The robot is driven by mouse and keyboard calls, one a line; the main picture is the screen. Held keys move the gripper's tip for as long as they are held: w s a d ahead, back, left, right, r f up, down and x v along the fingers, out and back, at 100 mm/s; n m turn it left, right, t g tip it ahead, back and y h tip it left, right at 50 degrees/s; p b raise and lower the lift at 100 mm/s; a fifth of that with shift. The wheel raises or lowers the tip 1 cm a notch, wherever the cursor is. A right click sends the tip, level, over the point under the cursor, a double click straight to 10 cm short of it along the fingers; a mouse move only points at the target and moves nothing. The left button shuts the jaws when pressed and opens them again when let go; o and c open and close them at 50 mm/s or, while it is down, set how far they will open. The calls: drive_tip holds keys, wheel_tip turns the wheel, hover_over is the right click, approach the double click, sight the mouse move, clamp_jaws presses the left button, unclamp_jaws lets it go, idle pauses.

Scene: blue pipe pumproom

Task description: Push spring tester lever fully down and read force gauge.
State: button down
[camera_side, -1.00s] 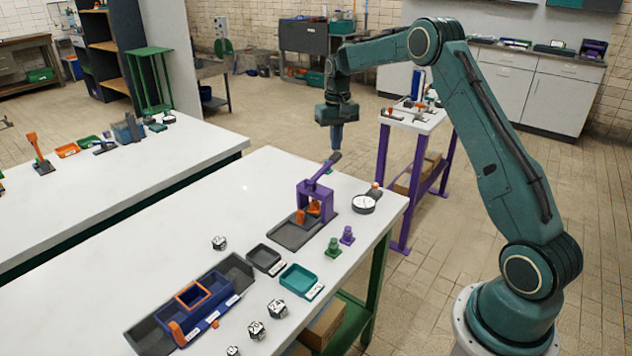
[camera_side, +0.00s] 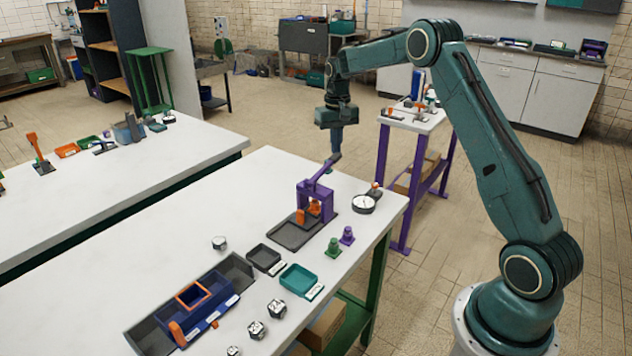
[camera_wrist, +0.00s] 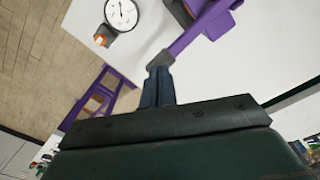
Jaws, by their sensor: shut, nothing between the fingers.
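The spring tester (camera_side: 314,205) is a purple frame on a dark base plate, with orange parts inside it. Its purple lever (camera_side: 321,174) slopes up to a dark grip at its end. My gripper (camera_side: 336,152) is shut and empty, pointing down with its tips at the lever's grip. In the wrist view the fingertips (camera_wrist: 158,72) meet the dark grip (camera_wrist: 160,60) and appear to touch it. The round force gauge (camera_side: 363,203) lies right of the tester. Its white dial (camera_wrist: 121,12) shows in the wrist view, but the reading is too small to tell.
A green piece (camera_side: 333,249) and a purple piece (camera_side: 347,236) stand in front of the gauge. A dark tray (camera_side: 264,258), a teal tray (camera_side: 299,279) and a blue bin (camera_side: 200,305) sit nearer the front. The tabletop left of the tester is mostly clear.

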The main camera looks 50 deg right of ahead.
sight(336, 155)
drive_tip(key=shift+f, duration=3.35)
drive_tip(key=shift+r, duration=6.05)
